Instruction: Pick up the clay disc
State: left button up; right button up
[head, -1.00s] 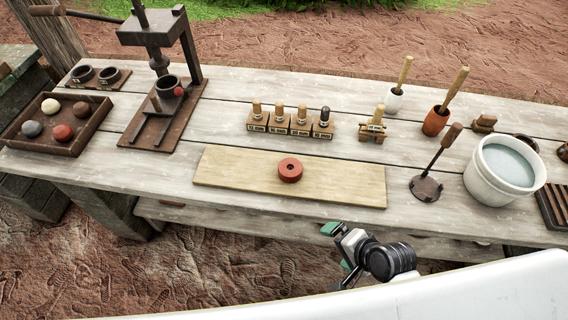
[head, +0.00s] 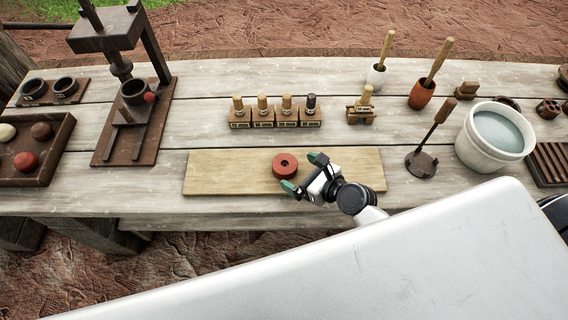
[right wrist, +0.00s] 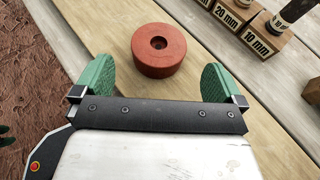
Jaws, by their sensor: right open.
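The clay disc (head: 285,165) is a red-brown round piece with a hole in its top. It lies on the pale wooden board (head: 225,172) near the front of the table. My right gripper (head: 304,173) is open beside it, at its right in the head view. In the right wrist view the clay disc (right wrist: 158,50) sits ahead of the open gripper (right wrist: 158,82), between the lines of its two green fingers and beyond their tips. The fingers do not appear to touch it.
Several wooden stamps (head: 275,117) with size labels stand behind the board. A press (head: 130,120) and a tray of balls (head: 40,150) are at the left. A white bucket of water (head: 494,138) and a dark-footed tool (head: 422,162) stand at the right.

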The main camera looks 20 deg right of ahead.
aim_at(282, 163)
jog(key=x, duration=0.6)
jog(key=shift+r, duration=0.25)
jog(key=shift+s, duration=0.1)
jog(key=shift+c, duration=0.2)
jog(key=c, duration=0.9)
jog(key=shift+r, duration=0.1)
jog(key=shift+c, duration=0.7)
jog(key=shift+r+p, duration=0.1)
jog(key=shift+p, duration=0.2)
